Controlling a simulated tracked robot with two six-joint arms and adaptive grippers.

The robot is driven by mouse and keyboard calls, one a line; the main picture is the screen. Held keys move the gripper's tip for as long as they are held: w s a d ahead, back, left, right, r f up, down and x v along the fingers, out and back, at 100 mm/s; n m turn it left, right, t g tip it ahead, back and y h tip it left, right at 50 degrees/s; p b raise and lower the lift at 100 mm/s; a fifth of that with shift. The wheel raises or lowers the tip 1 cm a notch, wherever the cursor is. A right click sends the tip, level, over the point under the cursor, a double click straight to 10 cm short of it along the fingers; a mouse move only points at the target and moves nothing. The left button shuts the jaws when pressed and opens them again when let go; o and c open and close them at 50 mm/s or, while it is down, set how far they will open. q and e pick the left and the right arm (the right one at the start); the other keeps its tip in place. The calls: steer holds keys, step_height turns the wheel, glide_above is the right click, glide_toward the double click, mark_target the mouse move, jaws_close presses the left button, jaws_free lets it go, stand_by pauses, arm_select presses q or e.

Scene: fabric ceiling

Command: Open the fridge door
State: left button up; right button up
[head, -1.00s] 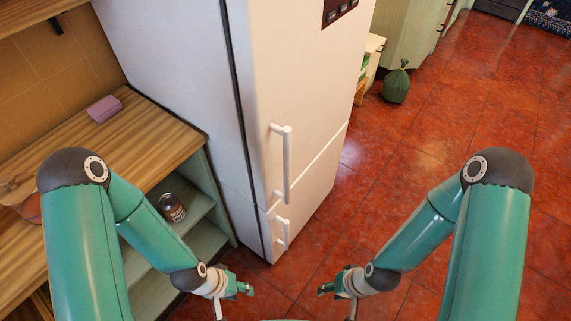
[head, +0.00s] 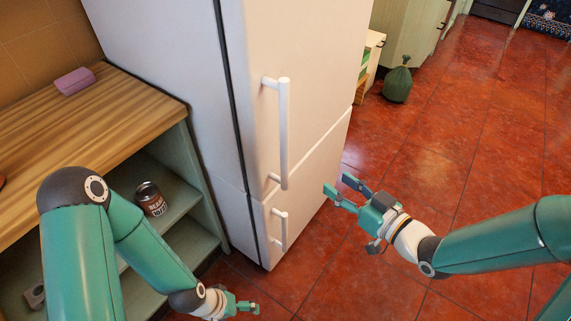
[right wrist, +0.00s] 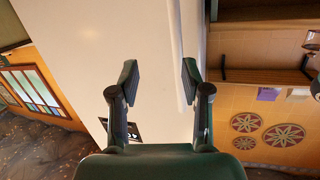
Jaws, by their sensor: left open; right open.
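The white fridge (head: 310,60) stands in the middle of the head view with both doors closed. Its upper door has a long white vertical handle (head: 284,140), and its lower door has a shorter handle (head: 282,231). My right gripper (head: 336,190) is open and empty, right of the long handle's lower end and apart from it. In the right wrist view the open fingers (right wrist: 158,82) face the white fridge front (right wrist: 90,60); nothing is between them. My left gripper (head: 252,307) is open and low, below the lower handle, touching nothing visible.
A wooden counter (head: 90,125) with a pink object (head: 75,81) stands left of the fridge. A green bag (head: 397,85) lies on the red tiled floor (head: 450,150), which is open to the right.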

mark_target(287, 144)
arm_select(q)
steer(key=shift+f+p, duration=0.35)
steer(key=shift+f, duration=0.05)
arm_select(e)
steer(key=w+a+r, duration=0.1)
steer(key=w+a, duration=0.2)
steer(key=a, duration=0.1)
steer(key=w+a+n+y, duration=0.1)
steer(key=w+a, duration=0.3)
steer(key=w+a+r+n+y, duration=0.1)
steer(key=w+a, duration=0.3)
steer(key=shift+a+r, duration=0.15)
steer(key=shift+r, duration=0.2)
jaws_close()
